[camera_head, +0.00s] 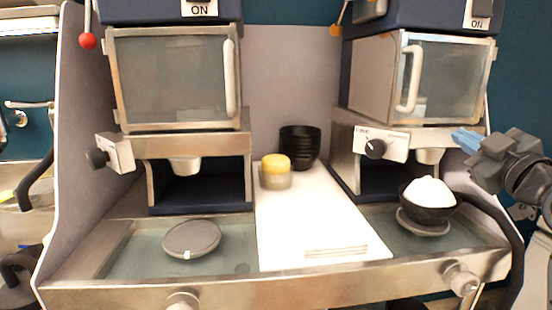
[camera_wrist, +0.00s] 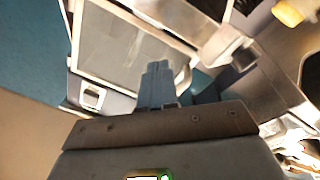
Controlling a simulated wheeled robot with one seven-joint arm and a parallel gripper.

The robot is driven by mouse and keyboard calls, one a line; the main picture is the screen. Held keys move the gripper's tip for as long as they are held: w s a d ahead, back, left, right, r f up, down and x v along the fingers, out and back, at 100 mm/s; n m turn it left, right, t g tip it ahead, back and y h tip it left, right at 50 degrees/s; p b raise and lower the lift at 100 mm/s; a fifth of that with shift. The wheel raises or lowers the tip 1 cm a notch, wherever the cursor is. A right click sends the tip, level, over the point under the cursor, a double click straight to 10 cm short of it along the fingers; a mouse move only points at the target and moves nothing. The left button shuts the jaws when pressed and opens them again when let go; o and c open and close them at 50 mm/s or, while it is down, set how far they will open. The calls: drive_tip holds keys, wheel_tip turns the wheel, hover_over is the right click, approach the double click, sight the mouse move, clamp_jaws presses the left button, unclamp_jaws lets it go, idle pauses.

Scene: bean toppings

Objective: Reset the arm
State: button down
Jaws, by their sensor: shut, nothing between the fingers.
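My gripper (camera_head: 464,139) is at the right of the head view, in front of the right machine (camera_head: 340,150). Its blue fingers are together and hold nothing. The fingers (camera_wrist: 157,70) also show in the wrist view, pointing toward a machine door. Below and left of the gripper, a black bowl (camera_head: 428,213) with a white heap (camera_head: 430,190) stands on a round grey plate (camera_head: 424,229) under the right machine's spout. The gripper is apart from the bowl.
The left machine (camera_head: 192,145) stands over an empty round plate (camera_head: 192,238). Between the machines, a white board (camera_head: 300,225) bears a yellow-lidded jar (camera_head: 276,172), with black stacked bowls (camera_head: 300,146) at its back. The front of the board is clear.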

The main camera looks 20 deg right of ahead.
drive_tip(key=s+a+f+m+g, duration=0.1)
drive_tip(key=s+a+f+m, duration=0.1)
drive_tip(key=s+a+f, duration=0.35)
drive_tip(key=s+a+f+m+g, duration=0.1)
drive_tip(key=s+a+f+m, duration=0.1)
drive_tip(key=a+f, duration=0.6)
drive_tip(key=s+a+f+m, duration=0.1)
drive_tip(key=s+a+f, duration=0.2)
drive_tip(key=f, duration=0.6)
drive_tip(key=s+a+f+y, duration=0.1)
drive_tip(key=s+a, duration=0.2)
drive_tip(key=s, duration=0.6)
drive_tip(key=s+a+f+g+y, duration=0.1)
drive_tip(key=s+a, duration=0.3)
drive_tip(key=s, duration=0.4)
drive_tip(key=s+a+f+g+y, duration=0.1)
drive_tip(key=s+a, duration=0.3)
drive_tip(key=s, duration=0.5)
drive_tip(key=shift+s+f+y, duration=0.35)
drive_tip(key=shift+f+y, duration=0.25)
drive_tip(key=shift+y, duration=0.1)
